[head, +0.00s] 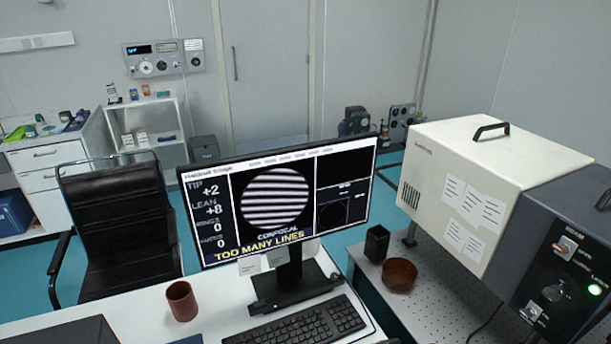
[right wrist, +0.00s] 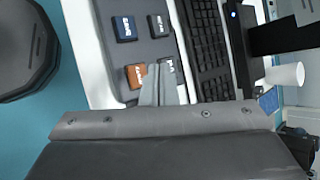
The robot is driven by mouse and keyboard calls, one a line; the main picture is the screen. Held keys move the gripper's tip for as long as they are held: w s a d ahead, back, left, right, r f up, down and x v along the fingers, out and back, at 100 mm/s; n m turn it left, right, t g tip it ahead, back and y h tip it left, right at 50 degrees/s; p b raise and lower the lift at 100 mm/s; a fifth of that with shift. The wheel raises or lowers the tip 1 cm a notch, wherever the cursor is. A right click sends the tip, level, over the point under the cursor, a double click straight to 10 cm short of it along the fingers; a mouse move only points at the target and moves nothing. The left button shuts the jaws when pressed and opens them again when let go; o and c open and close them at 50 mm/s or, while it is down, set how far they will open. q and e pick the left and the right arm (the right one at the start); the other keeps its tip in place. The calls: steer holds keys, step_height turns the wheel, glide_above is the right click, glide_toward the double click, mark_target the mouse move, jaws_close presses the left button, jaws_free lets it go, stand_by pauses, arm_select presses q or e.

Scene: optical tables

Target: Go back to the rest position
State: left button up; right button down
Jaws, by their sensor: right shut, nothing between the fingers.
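My right gripper (right wrist: 158,84) shows in the right wrist view, with its fingers together and nothing between them. It is over the edge of a dark grey tray (right wrist: 150,50) on the white desk. Blue, black and orange labelled blocks lie in the tray, and another block is partly hidden behind the fingers. Neither gripper shows in the head view, and my left gripper is in no view.
A monitor (head: 280,200) reading "TOO MANY LINES" and a keyboard (head: 298,325) stand on the desk, with a brown cup (head: 181,301) at left. An instrument box (head: 490,190) stands on the perforated table at right, near a brown bowl (head: 399,275). A black chair (head: 120,215) stands behind the desk.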

steer(key=s+d+r+n+h, duration=0.3)
steer(key=s+d+n+h, duration=0.2)
steer(key=s+d+n, duration=0.45)
steer(key=s+d+r+n+h, duration=0.35)
steer(key=s+d+h, duration=0.2)
steer(key=s, duration=0.75)
step_height(320, 180, down, 29)
steer(key=d+g+y+b, duration=0.2)
steer(key=b, duration=0.1)
steer(key=s+a+f+g+b, duration=0.1)
steer(key=s+f, duration=1.4)
steer(key=f, duration=0.1)
steer(key=shift+a+f+n, duration=0.25)
steer(key=shift+f+n, duration=0.05)
